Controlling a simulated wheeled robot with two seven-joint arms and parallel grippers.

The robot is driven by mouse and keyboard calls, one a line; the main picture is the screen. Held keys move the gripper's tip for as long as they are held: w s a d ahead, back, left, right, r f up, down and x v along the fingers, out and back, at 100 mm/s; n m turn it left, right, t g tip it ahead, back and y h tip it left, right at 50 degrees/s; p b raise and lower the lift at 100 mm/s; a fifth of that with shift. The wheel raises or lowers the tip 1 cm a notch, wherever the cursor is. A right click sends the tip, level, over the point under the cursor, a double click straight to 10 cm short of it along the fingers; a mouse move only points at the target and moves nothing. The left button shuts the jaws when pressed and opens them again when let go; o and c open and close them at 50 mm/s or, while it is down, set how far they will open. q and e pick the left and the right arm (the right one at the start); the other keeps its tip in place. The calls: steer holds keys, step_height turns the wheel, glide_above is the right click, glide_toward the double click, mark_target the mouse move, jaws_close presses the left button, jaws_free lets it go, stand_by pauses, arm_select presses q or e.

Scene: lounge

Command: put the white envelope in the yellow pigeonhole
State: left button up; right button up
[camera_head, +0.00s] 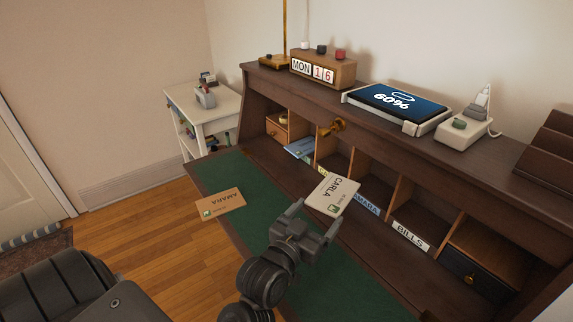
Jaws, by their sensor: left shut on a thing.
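The white envelope (333,195), marked CARLA with a green stamp, is held at its near edge by my left gripper (316,218), which is shut on it. It is in front of the pigeonholes of the dark wooden desk (375,137), above the green desk mat. A pigeonhole with a yellowish label (323,171) lies just behind the envelope, which hides most of that label. I cannot see any envelope inside it. My right gripper is not in view.
A brown envelope (221,203) marked AMARA lies at the left of the green mat (235,172). Blue papers (300,148) lie in the pigeonhole to the left. A blue label (367,203) and a white BILLS label (410,235) mark pigeonholes to the right. A brass knob (338,124) sticks out above.

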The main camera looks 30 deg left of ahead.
mark_target(311, 196)
arm_select(q)
steer(key=shift+w+r+p, duration=0.25)
steer(key=shift+w+p, duration=0.25)
steer(key=w+a+m+h+p, duration=0.1)
steer(key=w+a+p, duration=0.1)
steer(key=p, duration=0.1)
steer(key=w+a+g+h+p, duration=0.1)
steer(key=p, duration=0.3)
steer(key=shift+w+a+f+m, duration=0.15)
steer(key=shift+w+a+m, duration=0.25)
steer(key=w+a+f+m+g+h+p, duration=0.1)
steer(key=a+p, duration=0.2)
steer(key=a, duration=0.4)
steer(key=w+a+f+g+h+p, duration=0.1)
steer(key=a+h+p, duration=0.1)
steer(key=a+p, duration=0.2)
steer(key=a, duration=0.3)
steer(key=shift+w+m, duration=0.2)
steer(key=shift+m, duration=0.2)
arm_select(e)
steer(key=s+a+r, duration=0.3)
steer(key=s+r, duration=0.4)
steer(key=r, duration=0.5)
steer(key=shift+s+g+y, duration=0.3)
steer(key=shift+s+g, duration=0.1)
